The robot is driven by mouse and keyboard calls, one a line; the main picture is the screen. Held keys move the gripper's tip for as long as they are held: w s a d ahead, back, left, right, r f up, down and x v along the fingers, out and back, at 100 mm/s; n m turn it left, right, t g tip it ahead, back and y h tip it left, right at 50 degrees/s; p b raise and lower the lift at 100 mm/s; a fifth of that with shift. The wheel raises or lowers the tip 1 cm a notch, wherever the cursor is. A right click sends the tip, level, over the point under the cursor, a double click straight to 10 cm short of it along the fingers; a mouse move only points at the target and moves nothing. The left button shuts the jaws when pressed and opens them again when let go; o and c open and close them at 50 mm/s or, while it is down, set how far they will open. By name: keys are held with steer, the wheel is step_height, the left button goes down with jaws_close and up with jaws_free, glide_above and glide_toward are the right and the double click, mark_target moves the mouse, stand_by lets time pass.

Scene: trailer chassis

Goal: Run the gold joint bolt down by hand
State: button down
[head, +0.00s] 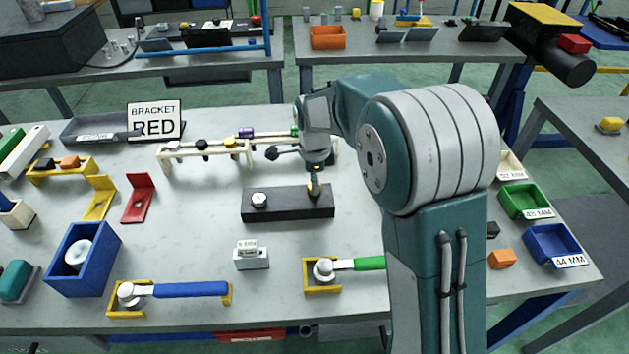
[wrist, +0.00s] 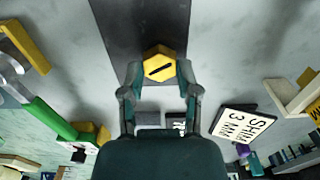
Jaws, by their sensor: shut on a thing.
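The gold joint bolt (wrist: 158,64) has a hex head with a dark slot across its top. It stands at the right end of a dark block (head: 285,207) on the bench; the block also fills the top of the wrist view (wrist: 140,22). My gripper (wrist: 160,76) points down over the bolt, with one finger on each side of the head, shut on it. In the head view my gripper (head: 315,178) covers most of the bolt. A silver bolt (head: 259,200) sits at the block's left end. I cannot tell how deep the gold bolt sits.
A rack of small tools (head: 205,150) stands just behind the block. A green-handled wrench (head: 366,264) and a blue-handled wrench (head: 190,290) lie in front. A small labelled block (head: 250,257) stands between them. Bare bench lies left of the dark block.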

steer(key=shift+w+a+r, duration=0.1)
steer(key=shift+w+r, duration=0.1)
steer(key=shift+r, duration=0.05)
steer(key=shift+c, duration=1.6)
jaws_free()
steer(key=shift+a+f, duration=0.1)
steer(key=shift+s, duration=0.1)
step_height(320, 180, up, 12)
steer(key=shift+f, duration=0.1)
